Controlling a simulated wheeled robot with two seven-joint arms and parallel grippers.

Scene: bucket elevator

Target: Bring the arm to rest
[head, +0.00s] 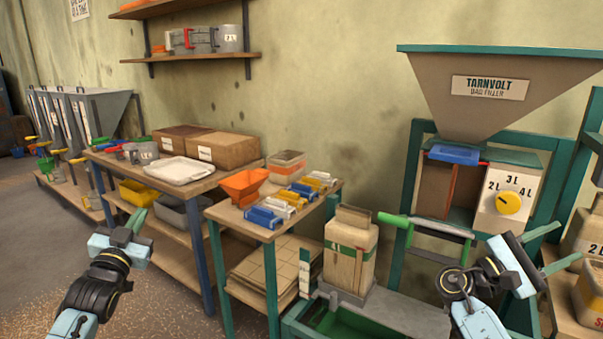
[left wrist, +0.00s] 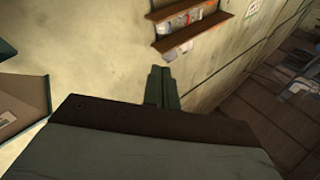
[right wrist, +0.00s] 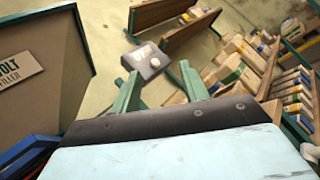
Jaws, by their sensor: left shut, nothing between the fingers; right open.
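My left gripper (head: 137,221) is at the lower left of the head view, in front of the tables. Its green fingers are together in the left wrist view (left wrist: 162,88), with nothing between them. My right gripper (head: 550,248) is at the lower right of the head view, in front of the bag filler. Its fingers stand apart and empty in the right wrist view (right wrist: 160,90). Both arms are raised, and neither gripper visibly holds anything.
The Tarnvolt bag filler (head: 480,95) has a dial (head: 509,203) and a green-ended bar (head: 425,228). A tan bag (head: 350,255) stands upright beside it. A table (head: 215,213) holds an orange scoop or funnel (head: 243,184). Another table has a white tray (head: 180,170).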

